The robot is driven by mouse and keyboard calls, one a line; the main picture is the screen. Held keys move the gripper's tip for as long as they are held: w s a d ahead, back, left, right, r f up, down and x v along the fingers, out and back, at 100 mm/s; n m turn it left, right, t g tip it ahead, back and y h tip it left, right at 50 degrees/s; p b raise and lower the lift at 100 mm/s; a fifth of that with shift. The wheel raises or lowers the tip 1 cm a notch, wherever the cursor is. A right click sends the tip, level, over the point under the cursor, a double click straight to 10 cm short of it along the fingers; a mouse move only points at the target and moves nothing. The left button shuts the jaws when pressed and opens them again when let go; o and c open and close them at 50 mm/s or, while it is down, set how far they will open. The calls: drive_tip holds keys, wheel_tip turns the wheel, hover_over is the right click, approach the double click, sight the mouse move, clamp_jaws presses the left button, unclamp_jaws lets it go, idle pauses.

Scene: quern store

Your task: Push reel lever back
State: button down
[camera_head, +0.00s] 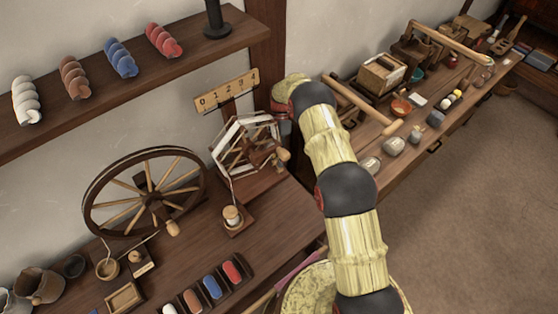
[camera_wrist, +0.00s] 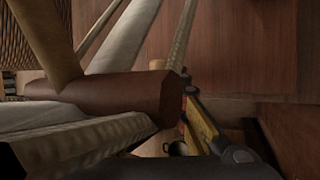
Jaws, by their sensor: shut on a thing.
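The reel (camera_head: 240,145) stands on the bench with pale yarn around its frame. Its brown hub (camera_wrist: 125,92) and spokes fill the left of the wrist view. My gripper (camera_head: 282,112) is at the reel's far right side in the head view, mostly hidden by my arm. In the wrist view its yellow and dark finger (camera_wrist: 203,125) is close beside the hub's right end. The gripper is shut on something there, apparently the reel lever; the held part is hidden. A wooden reel handle (camera_head: 283,155) sticks out at the reel's right.
A number board (camera_head: 228,90) stands behind the reel. A spinning wheel (camera_head: 150,195) stands left of it and a small spool stand (camera_head: 233,218) in front. A shelf (camera_head: 130,80) with coloured skeins hangs above. A cluttered bench (camera_head: 425,120) runs along the right; the floor (camera_head: 485,190) is clear.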

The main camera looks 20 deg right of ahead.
drive_tip(key=shift+w, duration=0.1)
drive_tip(key=c, duration=1.8)
unclamp_jaws()
drive_tip(key=shift+o, duration=0.4)
drive_tip(key=v, duration=1.2)
drive_tip(key=shift+f, duration=0.15)
